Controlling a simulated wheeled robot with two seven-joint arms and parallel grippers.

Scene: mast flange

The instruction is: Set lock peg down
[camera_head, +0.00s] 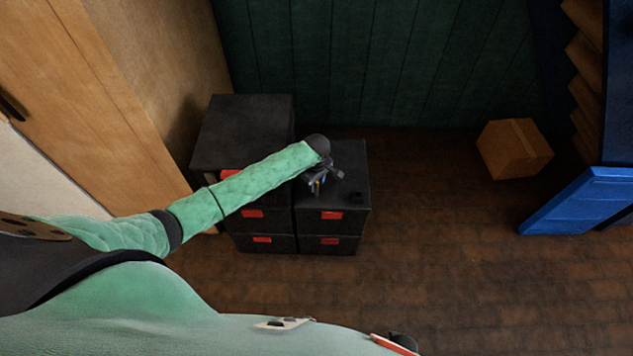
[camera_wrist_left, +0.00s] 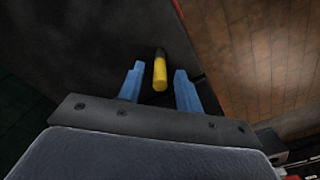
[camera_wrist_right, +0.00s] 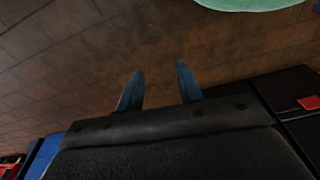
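The lock peg (camera_wrist_left: 160,74), yellow with a dark far end, shows between the two blue fingers of my left gripper (camera_wrist_left: 157,88) in the left wrist view. There is a gap on each side, so the open fingers do not grip it. In the head view my left gripper (camera_head: 317,186) is over the top of the right black cabinet (camera_head: 345,160); the peg is too small there to make out well. I cannot tell whether the peg stands or lies on the dark surface. My right gripper (camera_wrist_right: 159,90) is open and empty above the brown floor.
A taller black cabinet (camera_head: 243,120) stands left of the other one; both have red labels. A small dark item (camera_head: 356,195) is on the right cabinet's top. A cardboard box (camera_head: 514,149) and a blue object (camera_head: 570,205) are at the right. The floor between is clear.

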